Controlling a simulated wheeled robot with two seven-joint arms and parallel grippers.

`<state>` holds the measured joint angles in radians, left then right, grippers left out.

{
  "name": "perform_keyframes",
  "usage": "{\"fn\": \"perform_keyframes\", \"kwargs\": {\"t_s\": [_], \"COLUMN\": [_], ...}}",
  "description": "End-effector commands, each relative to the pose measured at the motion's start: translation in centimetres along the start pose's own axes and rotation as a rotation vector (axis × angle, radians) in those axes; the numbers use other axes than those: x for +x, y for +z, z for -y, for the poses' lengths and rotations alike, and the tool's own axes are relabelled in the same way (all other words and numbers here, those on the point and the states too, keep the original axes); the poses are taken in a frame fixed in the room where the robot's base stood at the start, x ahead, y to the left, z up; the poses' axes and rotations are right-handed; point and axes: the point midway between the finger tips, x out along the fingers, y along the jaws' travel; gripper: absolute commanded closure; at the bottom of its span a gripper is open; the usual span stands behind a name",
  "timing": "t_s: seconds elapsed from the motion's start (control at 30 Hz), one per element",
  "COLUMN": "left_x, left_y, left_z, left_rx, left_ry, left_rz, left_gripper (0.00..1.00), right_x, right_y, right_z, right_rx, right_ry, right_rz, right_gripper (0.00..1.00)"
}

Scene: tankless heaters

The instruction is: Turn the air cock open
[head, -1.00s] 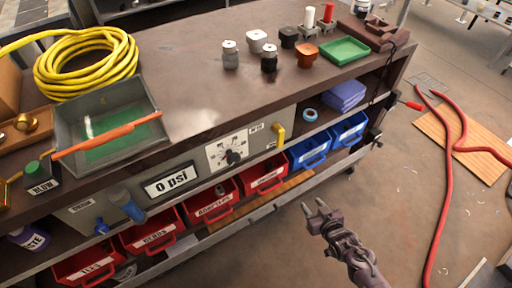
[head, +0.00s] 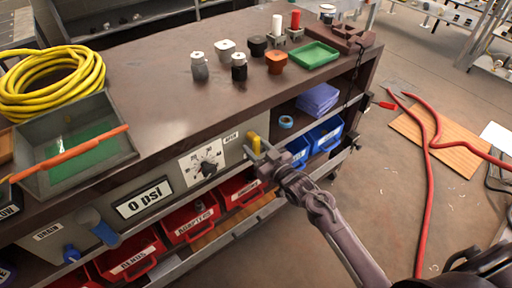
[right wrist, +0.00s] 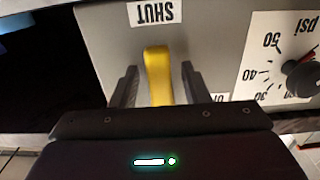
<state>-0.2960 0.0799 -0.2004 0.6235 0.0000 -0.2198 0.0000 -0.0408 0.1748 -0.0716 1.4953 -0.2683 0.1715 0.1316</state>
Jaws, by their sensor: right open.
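The air cock's yellow lever (head: 255,143) is at the right end of the grey panel on the bench front. In the right wrist view the lever (right wrist: 158,75) stands between my two open fingers, with a gap on each side. Its visible end points toward the upside-down SHUT label (right wrist: 155,12). My right gripper (head: 257,158) is at the lever in the head view and partly hides it. It also shows in the right wrist view (right wrist: 158,88). My left gripper is not in view.
Red bins (head: 190,222) and blue bins (head: 325,134) sit on the shelf below. The benchtop overhangs the panel. A red hose (head: 432,180) lies on the floor.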

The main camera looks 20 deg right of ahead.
Motion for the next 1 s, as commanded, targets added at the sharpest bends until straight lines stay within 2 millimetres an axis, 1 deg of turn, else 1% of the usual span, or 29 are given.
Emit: {"fn": "perform_keyframes", "kwargs": {"t_s": [0.1, 0.27, 0.5, 0.6, 0.83, 1.0], "left_x": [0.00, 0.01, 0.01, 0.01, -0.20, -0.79], "left_y": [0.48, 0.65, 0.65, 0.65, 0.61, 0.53], "left_z": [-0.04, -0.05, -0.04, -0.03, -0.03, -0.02], "left_rx": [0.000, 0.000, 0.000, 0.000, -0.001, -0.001], "left_ry": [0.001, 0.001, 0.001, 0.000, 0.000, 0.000], "left_rz": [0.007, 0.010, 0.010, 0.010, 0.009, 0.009], "left_gripper": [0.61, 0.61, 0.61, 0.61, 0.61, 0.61], "right_x": [0.22, 0.20, 0.17, 0.17, 0.16, 0.16], "right_y": [0.04, 0.05, 0.05, 0.05, 0.00, -0.11], "right_z": [0.02, 0.02, 0.01, 0.01, 0.06, 0.27], "right_rx": [0.000, 0.000, -0.001, -0.001, 0.016, 0.078], "right_ry": [0.000, 0.000, 0.000, 0.000, 0.000, 0.000], "right_rz": [0.001, 0.001, 0.001, 0.001, 0.002, 0.003], "right_gripper": [0.58, 0.58, 0.90, 1.00, 1.00, 1.00]}}
